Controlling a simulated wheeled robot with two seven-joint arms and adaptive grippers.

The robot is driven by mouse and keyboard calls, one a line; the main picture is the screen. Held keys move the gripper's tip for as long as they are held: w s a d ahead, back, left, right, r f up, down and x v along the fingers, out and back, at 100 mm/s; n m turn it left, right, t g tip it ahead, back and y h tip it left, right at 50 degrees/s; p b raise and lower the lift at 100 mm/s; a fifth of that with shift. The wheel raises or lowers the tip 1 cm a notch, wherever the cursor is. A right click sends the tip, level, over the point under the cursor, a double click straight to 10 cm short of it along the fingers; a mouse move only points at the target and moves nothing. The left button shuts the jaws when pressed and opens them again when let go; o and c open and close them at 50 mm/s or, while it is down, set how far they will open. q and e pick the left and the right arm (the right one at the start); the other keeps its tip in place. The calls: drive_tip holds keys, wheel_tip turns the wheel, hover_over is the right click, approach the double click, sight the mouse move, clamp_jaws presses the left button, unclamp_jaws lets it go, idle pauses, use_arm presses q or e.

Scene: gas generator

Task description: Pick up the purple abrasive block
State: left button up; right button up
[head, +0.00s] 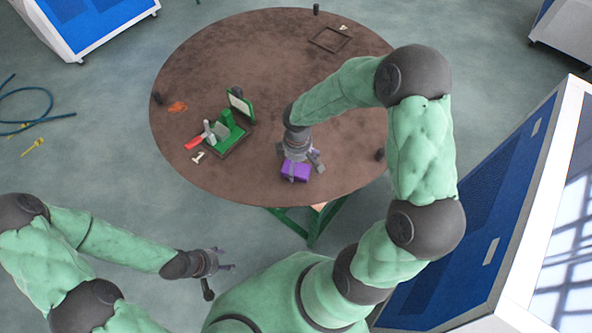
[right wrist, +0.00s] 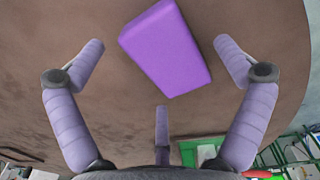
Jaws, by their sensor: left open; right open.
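The purple abrasive block (head: 296,171) lies on the round brown table (head: 270,45) near its front edge. In the right wrist view the purple block (right wrist: 166,48) sits tilted between and beyond the spread fingers. My right gripper (head: 300,160) is just above the block in the head view, pointing down. In the right wrist view my right gripper (right wrist: 160,75) is open, and its fingers look apart from the block. My left gripper (head: 222,266) is open and empty, off the table at the lower left.
A green fixture (head: 230,132) with an upright plate and a red-handled tool (head: 196,141) stand on the table left of the block. An orange item (head: 177,106) lies farther left. A dark square frame (head: 329,39) lies at the back. The table's middle is clear.

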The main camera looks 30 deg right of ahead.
drive_tip(key=shift+f, duration=0.85)
drive_tip(key=c, duration=1.2)
drive_tip(key=shift+r, duration=0.5)
wheel_tip(320, 180, up, 2)
drive_tip(key=shift+r, duration=0.1)
drive_tip(key=w+a+r, duration=0.1)
drive_tip(key=a+r, duration=0.2)
drive_tip(key=a, duration=0.1)
drive_tip(key=w+a+r, duration=0.2)
drive_tip(key=a+r, duration=0.1)
drive_tip(key=a, duration=0.1)
drive_tip(key=w+a+r, duration=0.2)
drive_tip(key=a+r, duration=0.2)
drive_tip(key=a, duration=0.1)
drive_tip(key=shift+w+p, duration=0.25)
drive_tip(key=shift+p, duration=0.05)
